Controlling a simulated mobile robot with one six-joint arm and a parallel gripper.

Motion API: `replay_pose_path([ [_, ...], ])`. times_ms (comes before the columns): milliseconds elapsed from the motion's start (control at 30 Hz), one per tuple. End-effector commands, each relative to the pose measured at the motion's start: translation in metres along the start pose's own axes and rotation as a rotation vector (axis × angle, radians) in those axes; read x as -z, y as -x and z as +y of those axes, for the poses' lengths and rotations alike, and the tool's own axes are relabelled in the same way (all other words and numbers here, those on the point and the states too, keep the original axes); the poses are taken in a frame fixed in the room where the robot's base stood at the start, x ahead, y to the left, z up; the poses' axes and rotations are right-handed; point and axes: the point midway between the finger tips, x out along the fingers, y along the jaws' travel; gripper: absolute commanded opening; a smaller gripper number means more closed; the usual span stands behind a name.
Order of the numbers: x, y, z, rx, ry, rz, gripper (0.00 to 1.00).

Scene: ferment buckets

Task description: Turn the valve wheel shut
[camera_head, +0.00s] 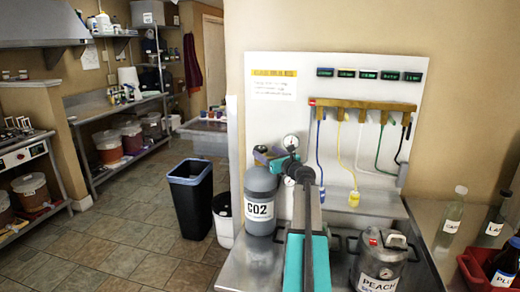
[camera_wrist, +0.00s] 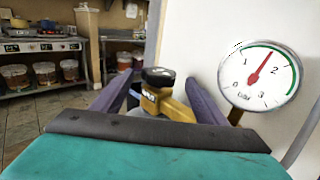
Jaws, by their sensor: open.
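In the head view my gripper (camera_head: 264,155) is at the top of the grey CO2 cylinder (camera_head: 260,190), and my arm hides part of the valve there.
The cylinder stands on a metal counter (camera_head: 240,268) before a white panel (camera_head: 270,115) with coloured hoses. A PEACH keg (camera_head: 380,262) stands right of my arm. Bottles (camera_head: 453,212) and a red crate (camera_head: 478,272) are further right. A black bin (camera_head: 190,200) stands on the floor at left.

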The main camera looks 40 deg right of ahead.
Motion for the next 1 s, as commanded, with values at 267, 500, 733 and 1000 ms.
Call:
replay_pose_path([
  [267, 0.0, -0.032, -0.001, -0.001, -0.001, 0.001, 0.67],
  [500, 0.0, -0.049, -0.001, 0.001, 0.0, 0.0, 0.67],
  [733, 0.0, -0.054, 0.0, 0.001, 0.0, 0.0, 0.67],
  [1000, 0.0, -0.054, 0.0, 0.0, 0.0, 0.0, 0.58],
])
